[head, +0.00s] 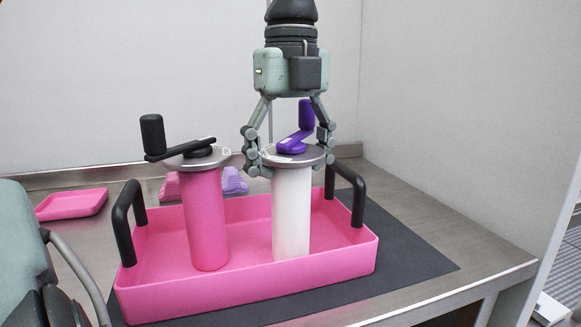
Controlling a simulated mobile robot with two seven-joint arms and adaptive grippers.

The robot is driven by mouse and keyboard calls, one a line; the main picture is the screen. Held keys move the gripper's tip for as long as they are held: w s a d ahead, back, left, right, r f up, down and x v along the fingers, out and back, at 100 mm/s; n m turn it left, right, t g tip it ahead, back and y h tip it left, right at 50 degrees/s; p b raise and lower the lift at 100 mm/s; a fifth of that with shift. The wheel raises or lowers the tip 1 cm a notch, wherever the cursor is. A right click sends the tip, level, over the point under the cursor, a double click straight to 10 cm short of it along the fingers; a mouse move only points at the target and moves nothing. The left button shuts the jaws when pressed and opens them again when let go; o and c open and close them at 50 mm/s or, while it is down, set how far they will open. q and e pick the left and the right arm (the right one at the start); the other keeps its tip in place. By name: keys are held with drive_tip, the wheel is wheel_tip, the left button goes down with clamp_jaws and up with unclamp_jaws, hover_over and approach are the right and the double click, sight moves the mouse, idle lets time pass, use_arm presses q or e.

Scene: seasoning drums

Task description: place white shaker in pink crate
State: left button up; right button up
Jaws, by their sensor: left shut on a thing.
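The white shaker (291,215) has a white cylinder body, a grey disc lid and a purple crank handle (306,125). It is upright inside the pink crate (250,289), in the right part. The crate's front wall meets its lower end in view, so I cannot tell whether it touches the crate floor. My left gripper (289,163) comes down from above and is shut on the shaker's lid, one finger on each side. My right gripper is not in view.
A pink shaker (205,220) with a black crank stands upright in the crate, left of the white one. Black handles (125,222) rise at both crate ends. A dark mat (405,262) lies under the crate. A pink tray (72,204) and a purple object (234,181) lie behind.

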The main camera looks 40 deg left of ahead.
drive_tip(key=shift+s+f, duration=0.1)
use_arm(q)
drive_tip(key=o, duration=1.9)
drive_tip(key=shift+o, duration=0.2)
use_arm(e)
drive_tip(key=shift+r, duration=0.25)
use_arm(q)
drive_tip(key=shift+r, duration=0.15)
wheel_tip(320, 180, up, 11)
drive_tip(key=shift+f+p, duration=0.15)
drive_tip(key=shift+p, duration=0.5)
drive_tip(key=shift+r, duration=0.6)
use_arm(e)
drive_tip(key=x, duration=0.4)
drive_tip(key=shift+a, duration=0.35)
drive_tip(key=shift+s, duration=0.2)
